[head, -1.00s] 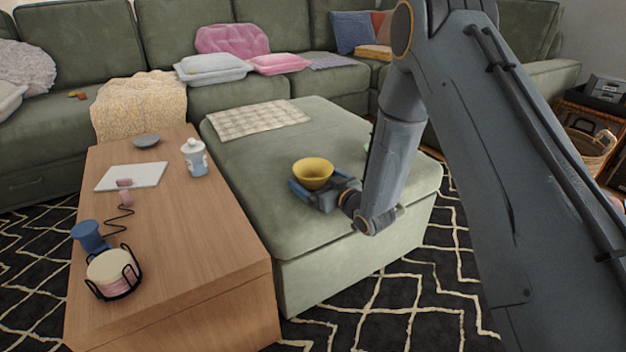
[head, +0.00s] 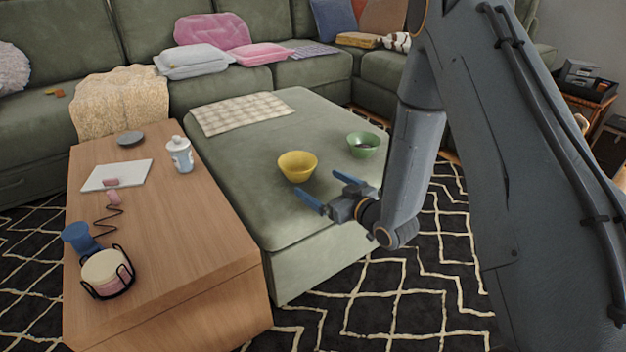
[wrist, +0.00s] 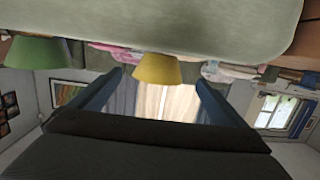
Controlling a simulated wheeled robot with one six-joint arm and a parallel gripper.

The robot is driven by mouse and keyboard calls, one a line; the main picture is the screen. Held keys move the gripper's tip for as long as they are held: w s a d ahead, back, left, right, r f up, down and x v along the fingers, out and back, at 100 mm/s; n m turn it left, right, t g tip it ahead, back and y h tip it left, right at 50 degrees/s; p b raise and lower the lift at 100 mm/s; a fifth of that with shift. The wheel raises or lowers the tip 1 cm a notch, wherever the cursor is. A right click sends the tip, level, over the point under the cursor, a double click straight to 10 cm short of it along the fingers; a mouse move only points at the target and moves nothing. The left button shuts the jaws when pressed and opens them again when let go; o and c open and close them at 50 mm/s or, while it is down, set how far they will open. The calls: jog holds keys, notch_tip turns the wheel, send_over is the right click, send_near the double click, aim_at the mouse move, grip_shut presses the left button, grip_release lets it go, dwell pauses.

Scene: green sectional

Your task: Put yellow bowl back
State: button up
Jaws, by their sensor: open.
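The yellow bowl (head: 297,166) sits upright on the green ottoman (head: 250,150), near its middle. It also shows in the wrist view (wrist: 158,69), upside down in the picture, beyond and between the fingertips. My gripper (head: 328,188) is open and empty. It is at the near right of the bowl, with its blue fingers apart and a visible gap to the bowl. A green bowl (head: 363,145) with something dark inside stands on the ottoman to the right of the yellow bowl; it also shows in the wrist view (wrist: 36,53).
A checked cloth (head: 243,113) lies at the ottoman's back. A wooden table (head: 180,225) at left holds a lidded white and blue cup (head: 180,154), a grey dish (head: 131,138), a white board (head: 105,176) and a coaster holder (head: 107,272). Patterned rug surrounds them.

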jog(key=a, duration=0.1)
jog(key=s+a+g+h, duration=0.1)
jog(key=a+r+g+h, duration=0.1)
jog(key=shift+s+a, duration=0.25)
jog(key=shift+a, duration=0.05)
jog(key=s+r+g+h, duration=0.2)
jog(key=s+r+g, duration=0.1)
jog(key=s, duration=0.8)
jog(key=s+r+g+h, duration=0.2)
jog(key=s+r+g, duration=0.1)
jog(key=s, duration=0.9)
jog(key=s+r+g+h, duration=0.3)
jog(key=s+g, duration=0.2)
jog(key=s, duration=0.6)
jog(key=shift+s+a+m, duration=0.3)
jog(key=shift+s+a, duration=0.1)
jog(key=shift+a, duration=0.05)
jog(key=shift+w, duration=0.1)
jog(key=d+r+m+p, duration=0.3)
jog(key=d+r+p, duration=0.7)
jog(key=r+p, duration=0.3)
jog(key=d+r+m+p, duration=0.4)
jog(key=d+r+p, duration=0.6)
jog(key=r+p, duration=0.4)
jog(key=shift+d+h+p, duration=0.4)
